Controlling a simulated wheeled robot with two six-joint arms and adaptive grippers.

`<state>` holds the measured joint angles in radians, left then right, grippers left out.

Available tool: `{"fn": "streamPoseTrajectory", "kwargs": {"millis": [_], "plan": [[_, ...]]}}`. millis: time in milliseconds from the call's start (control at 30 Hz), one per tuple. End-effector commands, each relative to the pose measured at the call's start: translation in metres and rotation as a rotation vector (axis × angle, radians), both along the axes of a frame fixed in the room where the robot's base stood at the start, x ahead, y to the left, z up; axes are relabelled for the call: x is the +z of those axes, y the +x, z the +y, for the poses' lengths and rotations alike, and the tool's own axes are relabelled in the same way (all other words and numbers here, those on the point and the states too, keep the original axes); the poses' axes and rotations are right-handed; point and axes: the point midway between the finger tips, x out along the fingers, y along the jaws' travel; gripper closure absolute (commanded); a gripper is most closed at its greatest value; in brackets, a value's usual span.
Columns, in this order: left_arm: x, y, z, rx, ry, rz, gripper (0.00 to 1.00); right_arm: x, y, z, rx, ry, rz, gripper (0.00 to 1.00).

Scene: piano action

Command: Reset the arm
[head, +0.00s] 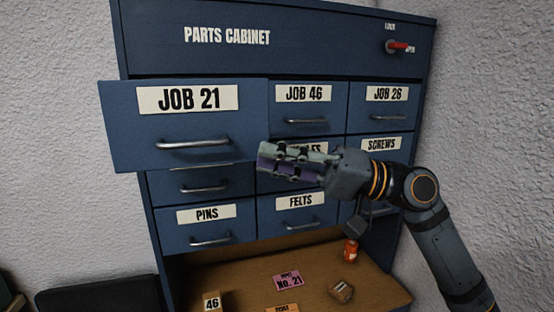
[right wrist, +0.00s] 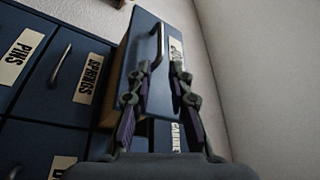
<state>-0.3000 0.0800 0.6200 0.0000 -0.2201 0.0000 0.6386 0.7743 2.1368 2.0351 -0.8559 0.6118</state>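My right gripper (head: 268,160) is in front of the blue parts cabinet, right of the JOB 21 drawer's handle (head: 193,144), pointing left. In the right wrist view its two fingers (right wrist: 162,72) are apart with nothing between them; it is open and empty. The JOB 21 drawer (head: 125,130) is pulled out from the cabinet. In the right wrist view a pulled-out drawer (right wrist: 136,55) with a metal handle lies beyond the fingertips. The gripper partly hides a middle-row label. My left gripper is not in view.
The cabinet (head: 330,45) has a red lock lever (head: 398,46) at top right. Its other drawers look shut.

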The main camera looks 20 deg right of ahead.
Motion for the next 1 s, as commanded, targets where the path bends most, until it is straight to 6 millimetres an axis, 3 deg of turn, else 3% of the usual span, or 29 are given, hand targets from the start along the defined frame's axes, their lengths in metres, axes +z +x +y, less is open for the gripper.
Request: {"fn": "streamPoseTrajectory", "kwargs": {"millis": [167, 267, 367, 500, 600, 700, 800, 1000], "plan": [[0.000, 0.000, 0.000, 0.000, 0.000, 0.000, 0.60, -0.002, 0.001, 0.001, -0.002, -0.003, 0.000, 0.80], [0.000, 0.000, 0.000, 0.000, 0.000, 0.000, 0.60, -0.026, 0.009, 0.005, -0.029, -0.046, -0.001, 0.80], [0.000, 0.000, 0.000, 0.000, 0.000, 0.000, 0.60, -0.087, 0.026, 0.015, -0.100, -0.165, -0.007, 0.80], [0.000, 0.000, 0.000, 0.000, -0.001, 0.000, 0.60, -0.211, 0.042, 0.021, -0.229, -0.433, -0.004, 0.80], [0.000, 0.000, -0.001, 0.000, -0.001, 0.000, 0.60, -0.300, 0.037, 0.013, -0.311, -0.657, 0.022, 0.80], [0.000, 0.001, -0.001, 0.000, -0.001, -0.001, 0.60, -0.381, 0.017, -0.007, -0.372, -0.890, 0.077, 0.80], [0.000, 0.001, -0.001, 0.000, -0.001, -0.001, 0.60, -0.439, -0.011, -0.031, -0.405, -1.092, 0.143, 0.80], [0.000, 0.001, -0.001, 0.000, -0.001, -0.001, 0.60, -0.508, -0.074, -0.077, -0.412, -1.401, 0.283, 0.80]]}}
